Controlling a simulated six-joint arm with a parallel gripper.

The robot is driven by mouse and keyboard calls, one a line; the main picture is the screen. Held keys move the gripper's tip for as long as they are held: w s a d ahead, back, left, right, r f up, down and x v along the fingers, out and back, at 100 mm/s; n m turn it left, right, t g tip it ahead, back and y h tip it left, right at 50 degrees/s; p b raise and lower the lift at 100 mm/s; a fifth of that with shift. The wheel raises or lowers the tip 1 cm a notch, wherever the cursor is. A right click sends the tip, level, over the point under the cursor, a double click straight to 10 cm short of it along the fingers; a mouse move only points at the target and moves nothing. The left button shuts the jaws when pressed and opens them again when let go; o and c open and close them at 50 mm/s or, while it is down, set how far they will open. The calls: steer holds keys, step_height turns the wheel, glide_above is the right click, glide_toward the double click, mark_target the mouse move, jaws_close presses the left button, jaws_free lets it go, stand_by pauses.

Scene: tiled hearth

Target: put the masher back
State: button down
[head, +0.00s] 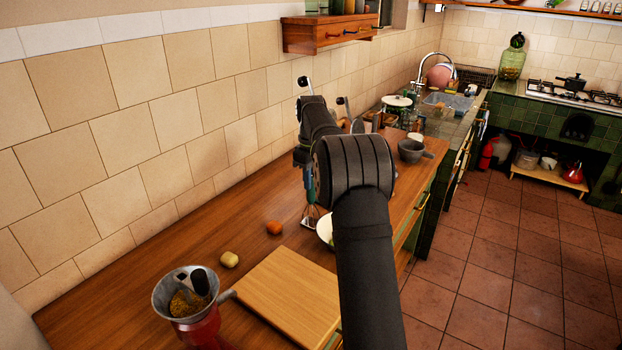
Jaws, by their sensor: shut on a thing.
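My gripper (302,157) is partly hidden by my own arm, over the left part of the wooden counter (190,253). It is shut on the masher (309,188), which hangs upright below it. The masher has a blue-green shaft and a metal head at its lower end, close above or at the counter; I cannot tell if it touches. Dark-tipped utensil handles (341,101) stick up behind my arm. What they stand in is hidden.
A cutting board (281,295), a yellow-green round item (229,259), an orange item (274,227) and a red grinder (197,325) stand in front. A pale bowl (325,230) is partly behind my arm. A grey mortar (411,150) stands farther back. A wooden shelf (328,32) hangs above.

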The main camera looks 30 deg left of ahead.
steer(key=shift+f, duration=0.1)
steer(key=c, duration=1.2)
jaws_free()
steer(key=shift+c, duration=0.2)
step_height(320, 180, up, 12)
steer(key=shift+r, duration=0.15)
step_height(320, 180, down, 13)
steer(key=shift+r, duration=0.15)
step_height(320, 180, up, 3)
steer(key=shift+f, duration=0.1)
steer(key=shift+r, duration=0.55)
